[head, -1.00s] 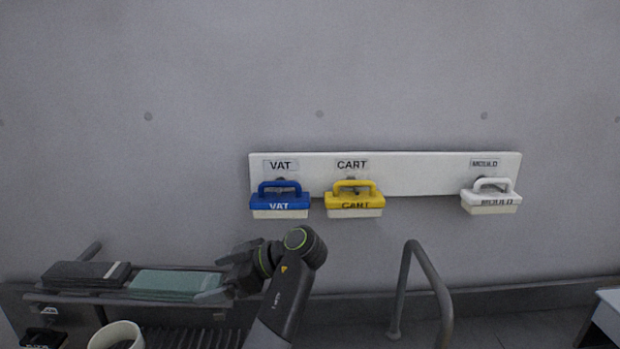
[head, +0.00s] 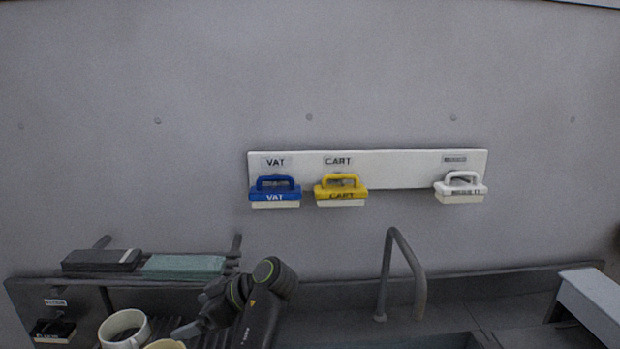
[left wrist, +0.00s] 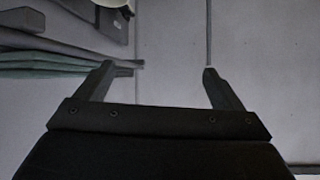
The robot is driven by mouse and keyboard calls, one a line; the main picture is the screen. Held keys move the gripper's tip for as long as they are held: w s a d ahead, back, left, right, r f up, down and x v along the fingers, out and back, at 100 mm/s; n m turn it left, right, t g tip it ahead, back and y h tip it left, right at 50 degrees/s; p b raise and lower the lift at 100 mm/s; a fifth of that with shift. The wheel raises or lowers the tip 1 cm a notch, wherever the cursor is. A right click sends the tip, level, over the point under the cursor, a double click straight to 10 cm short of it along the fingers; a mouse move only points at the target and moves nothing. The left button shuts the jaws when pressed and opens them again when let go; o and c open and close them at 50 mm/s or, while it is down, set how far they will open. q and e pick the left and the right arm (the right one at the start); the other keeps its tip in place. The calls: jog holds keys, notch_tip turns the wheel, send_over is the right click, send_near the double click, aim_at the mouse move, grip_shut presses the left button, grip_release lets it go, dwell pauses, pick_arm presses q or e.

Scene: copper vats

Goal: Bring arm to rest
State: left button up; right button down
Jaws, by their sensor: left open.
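My left gripper (head: 186,328) is in the lower left of the head view, below the green folded cloths and beside the pale tubs, with my dark arm rising from the bottom edge. In the left wrist view the left gripper (left wrist: 159,68) has its two fingers wide apart with nothing between them. Green cloth edges (left wrist: 40,62) show beyond the left finger there, and the gap between the fingers shows bare grey surface. My right gripper is in neither view.
A white wall board (head: 400,168) holds a blue VAT brush (head: 275,196), a yellow CART brush (head: 341,194) and a white brush (head: 460,190). Green cloths (head: 184,266) and dark cloths (head: 102,260) lie on a rack. A pale tub (head: 106,337) and a metal tap (head: 388,270) stand below.

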pick_arm(q)
jog(key=s+a+f+m+h, duration=0.2)
jog(key=s+a+f+m, duration=0.25)
jog(key=s+f, duration=0.35)
jog(key=s+a+f+m+h, duration=0.3)
jog(key=s+a+f, duration=0.3)
jog(key=f, duration=0.5)
jog(key=s+d+m+t+h, duration=0.25)
jog(key=s+m+h, duration=0.4)
jog(key=s, duration=1.55)
notch_tip(320, 180, down, 31)
jog(key=a+m+g+y+b, duration=0.1)
jog(key=a+b, duration=0.1)
jog(key=b, duration=0.5)
jog(key=s+f+b, duration=0.2)
jog(key=s+f, duration=0.3)
jog(key=f, duration=0.3)
jog(key=s+d+f+g+b, duration=0.1)
jog(key=s+f+b, duration=0.2)
jog(key=s+f, duration=0.2)
jog(key=s+f+b, duration=0.2)
jog(key=s+f, duration=0.3)
jog(key=f, duration=0.6)
jog(key=shift+s+d+f+b, duration=0.15)
jog(key=shift+d+f+b, duration=0.15)
jog(key=shift+d, duration=0.05)
